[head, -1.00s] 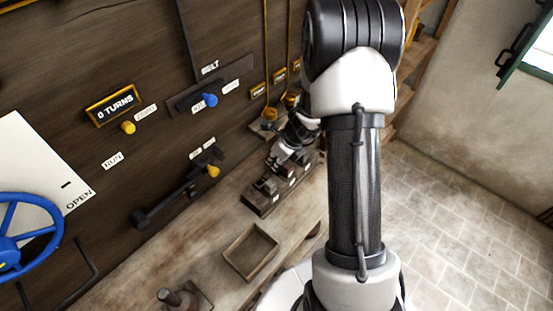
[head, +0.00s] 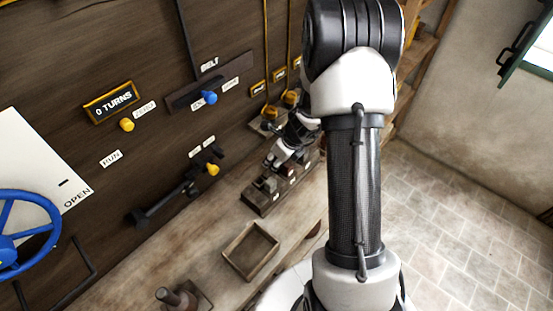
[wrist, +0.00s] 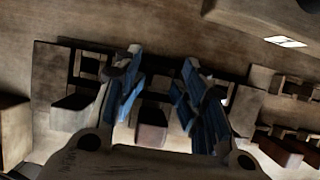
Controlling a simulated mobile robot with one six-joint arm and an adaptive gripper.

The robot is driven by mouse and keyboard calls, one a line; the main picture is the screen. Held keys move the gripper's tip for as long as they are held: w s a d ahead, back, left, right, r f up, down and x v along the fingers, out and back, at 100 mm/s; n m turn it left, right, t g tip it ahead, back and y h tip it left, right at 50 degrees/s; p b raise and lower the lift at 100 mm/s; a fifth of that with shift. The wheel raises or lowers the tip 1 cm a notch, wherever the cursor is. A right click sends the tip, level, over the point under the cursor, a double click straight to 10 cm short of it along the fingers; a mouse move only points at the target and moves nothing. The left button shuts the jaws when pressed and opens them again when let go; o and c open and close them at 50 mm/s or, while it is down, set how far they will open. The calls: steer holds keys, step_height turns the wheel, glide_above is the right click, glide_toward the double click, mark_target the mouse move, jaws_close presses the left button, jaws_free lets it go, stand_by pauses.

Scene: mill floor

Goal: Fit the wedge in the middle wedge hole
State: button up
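The long wooden wedge block (head: 262,207) lies on the bench below my gripper (head: 272,163) in the head view. In the wrist view the block (wrist: 48,72) spans the picture, with square openings and short blocks along it. My gripper (wrist: 160,95) has its two blue-padded fingers apart over the middle of the block. A reddish-brown wedge (wrist: 152,130) shows between the fingers, with a gap on each side. A greyer piece (wrist: 73,113) is left of the fingers. How deep the wedge sits in the middle hole is hidden.
The wall panel carries a yellow-knobbed lever (head: 212,170), a blue knob (head: 208,97) and a blue wheel (head: 20,238). My arm hides the bench's right side.

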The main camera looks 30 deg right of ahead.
steer(key=v, duration=1.2)
steer(key=s+a+r+n, duration=0.8)
steer(key=a+r+n, duration=0.5)
steer(key=n, duration=0.3)
steer(key=s+a+r+n, duration=0.1)
steer(key=s+r+n, duration=0.1)
steer(key=s+n, duration=0.4)
steer(key=s+a+r+n+h, duration=0.1)
steer(key=s+r+n, duration=0.1)
steer(key=s+n, duration=0.5)
steer(key=shift+s+a+r+n+h, duration=0.2)
steer(key=shift+s+a+n+h, duration=0.15)
steer(key=shift+n, duration=1.15)
steer(key=shift+w, duration=0.15)
